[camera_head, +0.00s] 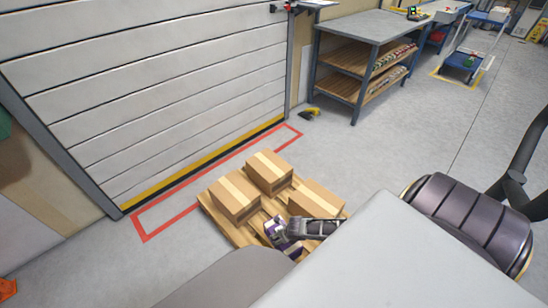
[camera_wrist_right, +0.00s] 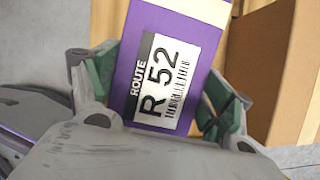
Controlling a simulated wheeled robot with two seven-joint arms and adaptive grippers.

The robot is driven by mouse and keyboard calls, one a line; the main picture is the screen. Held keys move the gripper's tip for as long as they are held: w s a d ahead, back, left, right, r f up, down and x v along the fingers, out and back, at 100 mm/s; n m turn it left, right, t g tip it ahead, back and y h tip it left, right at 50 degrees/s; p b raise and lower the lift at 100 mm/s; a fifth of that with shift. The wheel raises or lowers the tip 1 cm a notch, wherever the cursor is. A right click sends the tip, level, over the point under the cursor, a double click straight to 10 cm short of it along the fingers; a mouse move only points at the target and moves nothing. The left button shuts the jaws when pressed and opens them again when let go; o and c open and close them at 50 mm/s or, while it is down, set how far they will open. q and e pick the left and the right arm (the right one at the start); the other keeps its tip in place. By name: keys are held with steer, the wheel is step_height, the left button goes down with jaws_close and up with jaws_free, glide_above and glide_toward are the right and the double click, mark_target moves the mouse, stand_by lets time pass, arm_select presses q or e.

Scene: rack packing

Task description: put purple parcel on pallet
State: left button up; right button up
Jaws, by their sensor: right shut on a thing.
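The purple parcel (camera_head: 274,227) shows in the head view at the near part of the wooden pallet (camera_head: 237,235), beside cardboard boxes. In the right wrist view the parcel (camera_wrist_right: 166,62) is purple with a pale top strip and a white label reading "ROUTE R 52". My right gripper (camera_head: 286,238) is shut on it, with a green-padded finger on each side in the wrist view (camera_wrist_right: 162,92). I cannot tell whether the parcel's underside touches the pallet. My left gripper is not in view.
Three cardboard boxes stand on the pallet: left (camera_head: 233,203), back (camera_head: 268,173) and right (camera_head: 318,199). A red floor outline (camera_head: 147,238) lies behind, before a shutter door (camera_head: 150,100). A workbench (camera_head: 372,28) stands at the back.

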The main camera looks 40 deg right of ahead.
steer(key=shift+w+a+r+n, duration=0.25)
steer(key=shift+w+a+n, duration=0.25)
steer(key=shift+a+n, duration=0.1)
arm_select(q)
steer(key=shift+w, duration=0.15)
arm_select(e)
steer(key=shift+w+n+y, duration=0.15)
steer(key=shift+n+y, duration=0.25)
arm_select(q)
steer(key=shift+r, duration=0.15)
arm_select(e)
steer(key=shift+f, duration=0.15)
steer(key=shift+a+f+b, duration=0.1)
steer(key=shift+f+b, duration=0.35)
steer(key=shift+b, duration=0.15)
steer(key=shift+f+b, duration=1.85)
steer(key=shift+f, duration=0.35)
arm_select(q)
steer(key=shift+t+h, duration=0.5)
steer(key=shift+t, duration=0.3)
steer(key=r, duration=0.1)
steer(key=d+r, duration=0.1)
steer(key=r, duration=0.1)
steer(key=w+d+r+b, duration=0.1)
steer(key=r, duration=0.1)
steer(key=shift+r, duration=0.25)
arm_select(e)
steer(key=shift+f, duration=0.3)
